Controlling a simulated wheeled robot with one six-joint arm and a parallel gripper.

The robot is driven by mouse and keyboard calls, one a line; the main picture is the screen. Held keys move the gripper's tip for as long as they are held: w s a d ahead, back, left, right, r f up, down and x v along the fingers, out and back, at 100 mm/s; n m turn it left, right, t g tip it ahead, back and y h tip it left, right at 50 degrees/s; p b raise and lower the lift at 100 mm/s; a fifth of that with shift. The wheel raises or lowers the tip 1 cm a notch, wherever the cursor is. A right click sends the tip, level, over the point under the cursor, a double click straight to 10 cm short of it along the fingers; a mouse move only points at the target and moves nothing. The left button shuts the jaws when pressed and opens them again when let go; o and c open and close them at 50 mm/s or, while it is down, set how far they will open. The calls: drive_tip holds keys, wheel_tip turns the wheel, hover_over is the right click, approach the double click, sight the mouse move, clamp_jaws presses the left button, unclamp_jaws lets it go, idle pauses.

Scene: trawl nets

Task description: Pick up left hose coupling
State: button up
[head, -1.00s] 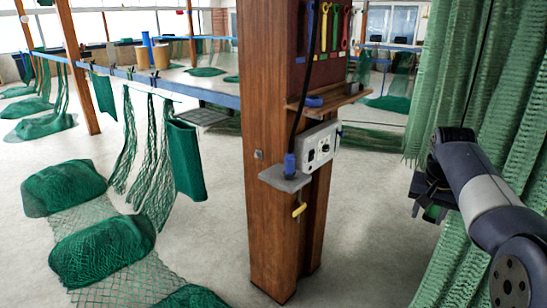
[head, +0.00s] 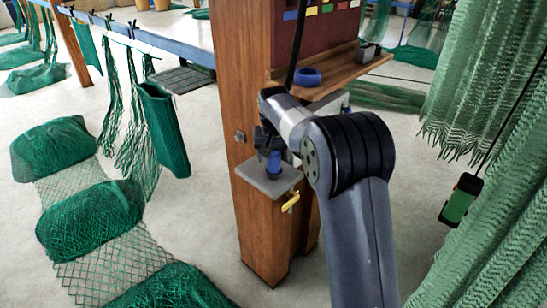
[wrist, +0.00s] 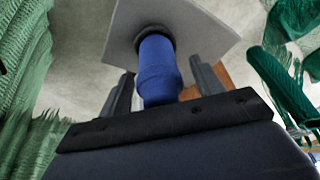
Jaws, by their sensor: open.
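The blue hose coupling (head: 273,163) stands upright on a small grey shelf (head: 268,184) on the wooden post. My gripper (head: 265,143) is at the coupling, just above the shelf, with its arm reaching in from the right. In the wrist view the blue coupling (wrist: 160,75) sits between my two open fingers (wrist: 160,67), with a visible gap on each side. Its dark collar meets the grey plate (wrist: 205,35). My arm hides part of the area behind the coupling.
The wooden post (head: 240,100) carries a wooden shelf (head: 335,77) with a blue ring (head: 308,77). A yellow handle (head: 291,202) sticks out below the grey shelf. A green and black box (head: 461,200) hangs at right beside green netting (head: 500,220). Netting bundles (head: 90,215) lie on the left floor.

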drive_tip(key=shift+f, duration=0.7)
drive_tip(key=shift+w, duration=0.1)
drive_tip(key=shift+c, duration=0.2)
drive_tip(key=c, duration=1.3)
drive_tip(key=shift+r, duration=0.1)
